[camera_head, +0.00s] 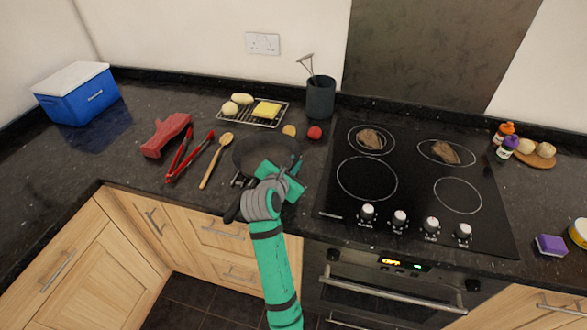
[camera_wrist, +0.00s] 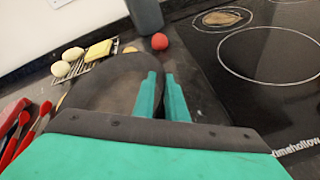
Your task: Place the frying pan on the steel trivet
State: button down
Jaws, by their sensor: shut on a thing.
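The dark frying pan (camera_head: 262,150) is over the counter left of the hob, and it also fills the middle left of the wrist view (camera_wrist: 105,85). My gripper (camera_head: 287,178) is shut on the frying pan at its near right side; the fingers show in the wrist view (camera_wrist: 162,97), but the grip point is partly hidden. A small piece of metal, apparently the steel trivet (camera_head: 238,182), shows below the pan's near left edge. The pan hides most of it. I cannot tell whether the pan touches it.
A wooden spoon (camera_head: 215,163), red tongs (camera_head: 184,163) and a red object (camera_head: 166,134) lie to the left. A wire rack (camera_head: 255,121) with food, a red ball (camera_head: 314,132) and a utensil pot (camera_head: 320,98) stand behind. The black hob (camera_head: 410,165) is to the right.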

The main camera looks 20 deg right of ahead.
jog(key=shift+f, duration=0.95)
jog(key=c, duration=1.8)
grip_release()
jog(key=shift+o, duration=0.2)
jog(key=v, duration=1.2)
jog(key=shift+f, duration=0.1)
